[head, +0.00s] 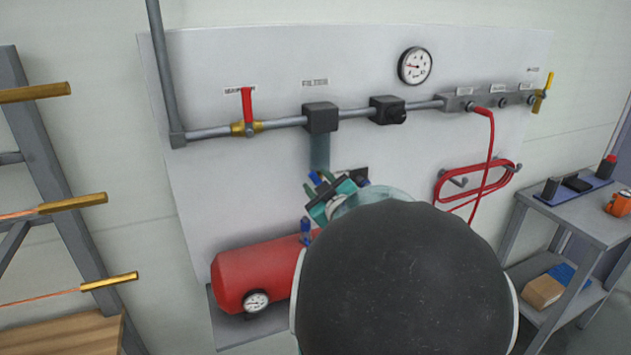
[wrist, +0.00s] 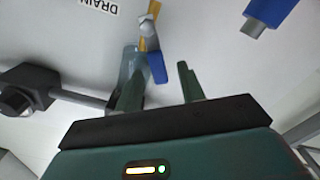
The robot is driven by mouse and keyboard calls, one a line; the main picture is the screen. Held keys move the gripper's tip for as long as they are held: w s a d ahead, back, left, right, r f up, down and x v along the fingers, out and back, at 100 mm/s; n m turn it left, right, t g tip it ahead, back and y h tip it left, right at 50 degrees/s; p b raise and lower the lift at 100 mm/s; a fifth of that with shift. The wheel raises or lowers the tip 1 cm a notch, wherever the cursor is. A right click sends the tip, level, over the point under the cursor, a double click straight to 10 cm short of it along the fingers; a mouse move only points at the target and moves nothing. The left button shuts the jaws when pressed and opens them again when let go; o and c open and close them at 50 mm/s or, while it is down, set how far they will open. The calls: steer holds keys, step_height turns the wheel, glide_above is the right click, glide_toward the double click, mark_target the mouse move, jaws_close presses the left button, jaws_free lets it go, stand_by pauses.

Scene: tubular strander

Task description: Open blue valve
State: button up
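The blue valve lever (wrist: 157,67) shows in the wrist view, hanging from a grey nut on a brass-coloured fitting beside the DRAIN label. It also shows small in the head view (head: 315,178), partly hidden by my gripper. My gripper (wrist: 160,78) is open, its two dark green fingers apart. In the wrist view the lever's end appears between the fingertips; I cannot tell whether either finger touches it.
A translucent bowl (wrist: 131,65) is close behind the left finger. Another blue part (head: 305,230) stands by the red tank (head: 245,268). A red-handled valve (head: 247,108), a pipe and a gauge (head: 415,66) are above. A hose rack and grey cart (head: 590,225) are at right.

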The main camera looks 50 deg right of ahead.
steer(key=shift+s+d, duration=0.1)
steer(key=shift+s, duration=0.05)
steer(key=shift+w, duration=0.3)
steer(key=shift+s+d, duration=0.1)
steer(key=shift+s, duration=0.05)
jaws_close()
